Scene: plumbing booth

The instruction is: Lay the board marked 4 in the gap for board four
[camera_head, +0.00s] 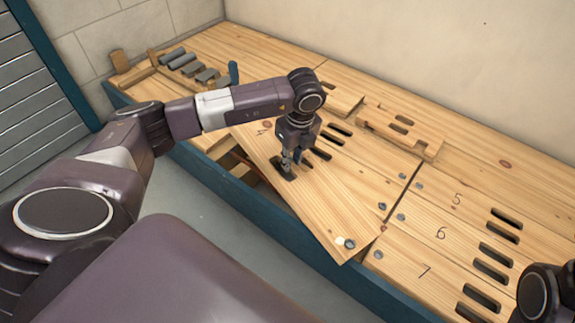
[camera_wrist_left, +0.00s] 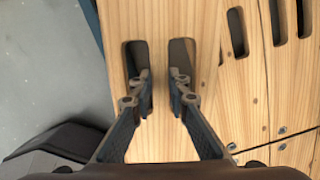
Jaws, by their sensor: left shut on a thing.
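The loose wooden board (camera_head: 322,207) lies askew over the front row of the deck, its near right corner sticking out past the blue front edge. A small mark near its far left end looks like a 4, but is hard to read. My left gripper (camera_head: 287,166) is shut on the board at its slots. In the left wrist view, the gripper's fingers (camera_wrist_left: 161,98) stand in two slots, around the strip of the board (camera_wrist_left: 155,20) between them. Part of the gap (camera_head: 238,163) shows as a dark opening left of the board; the board hides the rest.
Boards marked 5, 6 (camera_head: 440,233) and 7 (camera_head: 424,271) lie at the right with dark slots. A wooden block (camera_head: 400,134) lies on the deck behind. Grey pieces (camera_head: 182,62) sit in a wooden tray at the back left. A blue frame (camera_head: 205,168) edges the deck.

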